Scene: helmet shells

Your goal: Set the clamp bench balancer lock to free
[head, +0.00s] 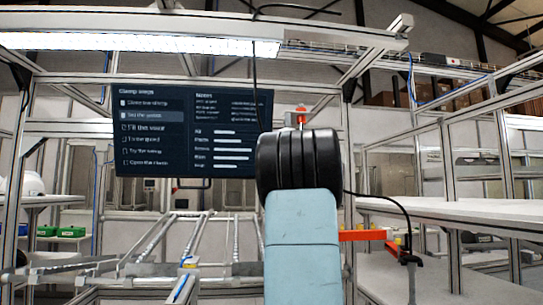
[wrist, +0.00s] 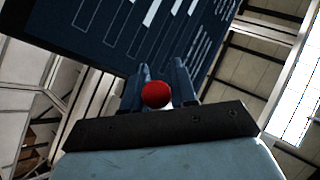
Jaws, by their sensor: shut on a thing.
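In the wrist view, a round red knob (wrist: 155,95) sits between the two dark fingers of my gripper (wrist: 163,78). My gripper is shut on this knob. I take the knob to be the balancer lock's handle, but its mount and the lock's position are hidden. In the head view, my black wrist joint and pale blue arm link hide my gripper. A small orange-red part (head: 301,110) shows just above my wrist; I cannot tell if it is the same knob.
A dark screen (head: 150,150) with a list of steps hangs behind my arm, left of centre. An orange bar (head: 362,235) with a black cable sticks out right of my arm. A roller frame (head: 185,240) lies at lower left. White shelves (head: 450,210) stand at right.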

